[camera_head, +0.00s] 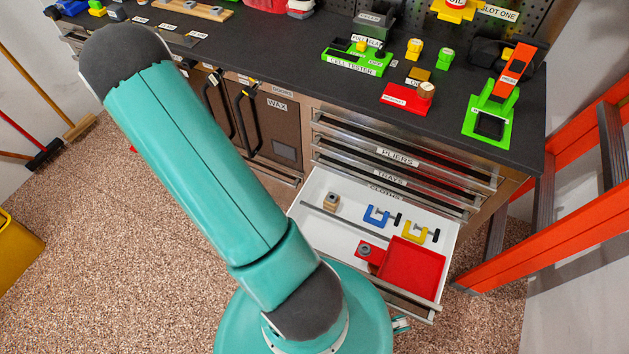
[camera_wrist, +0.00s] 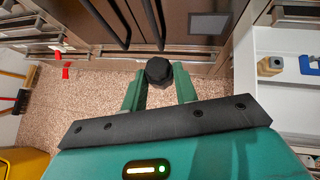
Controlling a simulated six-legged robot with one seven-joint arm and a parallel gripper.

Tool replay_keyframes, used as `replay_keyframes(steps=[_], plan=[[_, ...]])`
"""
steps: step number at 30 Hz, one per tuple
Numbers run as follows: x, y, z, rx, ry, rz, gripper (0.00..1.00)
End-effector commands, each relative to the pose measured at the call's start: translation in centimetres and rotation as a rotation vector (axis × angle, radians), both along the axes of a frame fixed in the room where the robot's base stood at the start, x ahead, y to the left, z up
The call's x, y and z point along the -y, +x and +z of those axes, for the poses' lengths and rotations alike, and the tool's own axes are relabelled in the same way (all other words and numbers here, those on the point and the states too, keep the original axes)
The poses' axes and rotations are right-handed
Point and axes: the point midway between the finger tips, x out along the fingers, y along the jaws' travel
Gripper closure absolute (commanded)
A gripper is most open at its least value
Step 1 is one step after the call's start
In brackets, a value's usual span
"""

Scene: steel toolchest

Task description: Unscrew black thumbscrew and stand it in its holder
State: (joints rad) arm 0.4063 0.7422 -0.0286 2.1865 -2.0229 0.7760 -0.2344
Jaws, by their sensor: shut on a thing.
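In the wrist view my gripper (camera_wrist: 159,82) is shut on the black thumbscrew (camera_wrist: 158,70), whose dark faceted head shows between the two green fingers. The thumbscrew is held in the air, with floor and cabinet fronts behind it. My gripper and the thumbscrew do not show in the head view. In the open white drawer (camera_head: 313,225), a small tan block (camera_head: 332,201) with a dark round top stands at the back left. It also shows in the wrist view (camera_wrist: 270,65). A red block with a grey ring (camera_head: 368,250) sits beside a red tray (camera_head: 412,268). I cannot tell which is the thumbscrew's holder.
The drawer also holds a blue clamp (camera_head: 378,215) and a yellow clamp (camera_head: 420,232). The dark worktop (camera_head: 290,55) above carries a green cell tester (camera_head: 357,62) and other items. An orange ladder (camera_head: 560,210) stands at the right. Black cabinet handles (camera_wrist: 110,22) are near my gripper.

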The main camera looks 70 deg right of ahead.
Motion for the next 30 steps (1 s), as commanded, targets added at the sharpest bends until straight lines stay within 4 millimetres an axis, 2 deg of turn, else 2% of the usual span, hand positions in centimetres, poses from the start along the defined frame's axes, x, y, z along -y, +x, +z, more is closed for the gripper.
replay_keyframes(steps=[1, 3, 9, 12, 18, 24, 30], plan=[[1.7, -2.1, -1.4, -0.006, 0.002, -0.065, 1.0], [3.8, -4.8, -3.0, -0.006, 0.001, -0.156, 1.0], [8.5, -13.6, -7.3, -0.005, 0.001, -0.404, 1.0], [10.0, -17.8, -9.0, -0.005, 0.002, -0.51, 1.0], [11.8, -24.7, -11.5, -0.003, 0.0, -0.672, 1.0], [12.3, -29.2, -13.0, -0.002, 0.002, -0.77, 1.0], [12.4, -30.7, -13.5, 0.0, 0.001, -0.803, 1.0]])
